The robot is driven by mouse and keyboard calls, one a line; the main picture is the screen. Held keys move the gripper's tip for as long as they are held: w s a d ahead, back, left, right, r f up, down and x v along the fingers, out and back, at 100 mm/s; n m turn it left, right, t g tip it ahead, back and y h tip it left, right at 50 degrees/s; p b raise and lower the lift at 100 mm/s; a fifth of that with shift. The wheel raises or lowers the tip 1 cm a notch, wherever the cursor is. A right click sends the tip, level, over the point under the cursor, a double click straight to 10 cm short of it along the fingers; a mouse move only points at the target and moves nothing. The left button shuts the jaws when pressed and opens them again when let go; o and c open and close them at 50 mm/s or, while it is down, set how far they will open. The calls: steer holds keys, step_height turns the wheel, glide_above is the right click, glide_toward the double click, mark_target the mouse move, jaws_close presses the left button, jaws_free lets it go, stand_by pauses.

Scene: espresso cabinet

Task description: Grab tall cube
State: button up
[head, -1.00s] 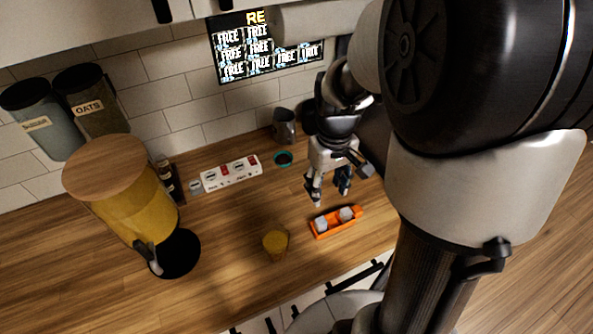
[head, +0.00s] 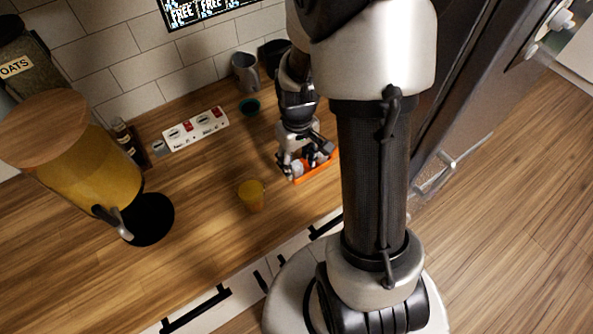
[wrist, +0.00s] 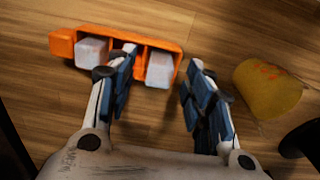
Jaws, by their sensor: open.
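An orange tray (wrist: 122,38) holds two pale cubes, a left cube (wrist: 92,52) and a right cube (wrist: 159,70) in the wrist view. I cannot tell which is taller. In the head view the tray (head: 318,174) is mostly hidden behind my gripper (head: 297,165). In the wrist view my gripper (wrist: 163,72) is open, its left finger reaching over the tray between the two cubes and its right finger outside the tray's right end. The right cube lies between the finger lines; no contact is clear.
A yellow cup (head: 252,196) stands on the counter left of the tray, close to my right finger in the wrist view (wrist: 268,88). The counter's front edge is close.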

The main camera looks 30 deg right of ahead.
steer(key=shift+f, duration=0.5)
steer(key=shift+r, duration=0.1)
steer(key=shift+c, duration=0.5)
steer(key=c, duration=1)
steer(key=shift+r, duration=0.1)
